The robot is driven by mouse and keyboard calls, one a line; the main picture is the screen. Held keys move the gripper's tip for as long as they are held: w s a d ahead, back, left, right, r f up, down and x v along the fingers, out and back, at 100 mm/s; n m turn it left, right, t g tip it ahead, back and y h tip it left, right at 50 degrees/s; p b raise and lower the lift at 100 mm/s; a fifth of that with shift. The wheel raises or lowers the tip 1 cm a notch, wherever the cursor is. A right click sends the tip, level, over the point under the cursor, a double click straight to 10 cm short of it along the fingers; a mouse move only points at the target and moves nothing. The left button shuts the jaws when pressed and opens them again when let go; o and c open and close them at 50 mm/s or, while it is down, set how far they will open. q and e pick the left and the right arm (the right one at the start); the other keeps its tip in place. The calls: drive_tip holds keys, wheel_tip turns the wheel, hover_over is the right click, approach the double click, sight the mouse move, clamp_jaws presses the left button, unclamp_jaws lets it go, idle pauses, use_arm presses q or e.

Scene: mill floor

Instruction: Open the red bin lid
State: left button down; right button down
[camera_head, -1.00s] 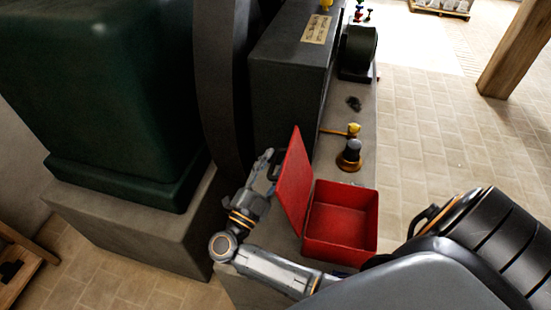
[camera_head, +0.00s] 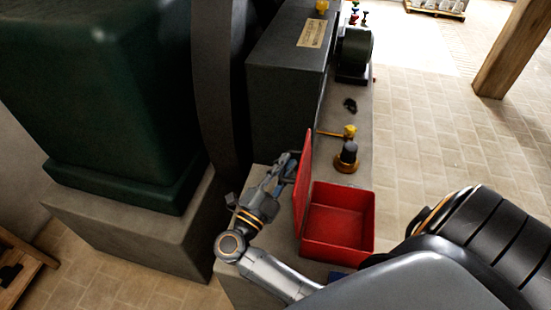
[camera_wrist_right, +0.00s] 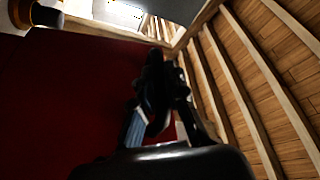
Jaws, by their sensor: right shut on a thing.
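The red bin (camera_head: 338,222) stands on the grey plinth with its inside showing and looking empty. Its red lid (camera_head: 302,190) stands up steeply along the bin's left side. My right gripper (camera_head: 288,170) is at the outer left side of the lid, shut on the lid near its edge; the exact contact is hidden. In the right wrist view the dark fingers (camera_wrist_right: 160,95) are against the dark red lid surface (camera_wrist_right: 70,100). My left gripper is not in view.
A brass-based knob (camera_head: 347,157) and a yellow-ended lever (camera_head: 347,132) stand behind the bin. A dark grey machine housing (camera_head: 285,95) rises behind my gripper, and a green machine block (camera_head: 110,110) stands left. The tiled floor (camera_head: 440,140) at right is open.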

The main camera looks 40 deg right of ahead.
drive_tip(key=c, duration=1.4)
unclamp_jaws()
drive_tip(key=shift+d, duration=0.1)
drive_tip(key=shift+o, duration=0.2)
drive_tip(key=shift+s+a+f, duration=0.1)
drive_tip(key=shift+a+f, duration=0.05)
drive_tip(key=shift+a, duration=0.15)
drive_tip(key=v, duration=0.7)
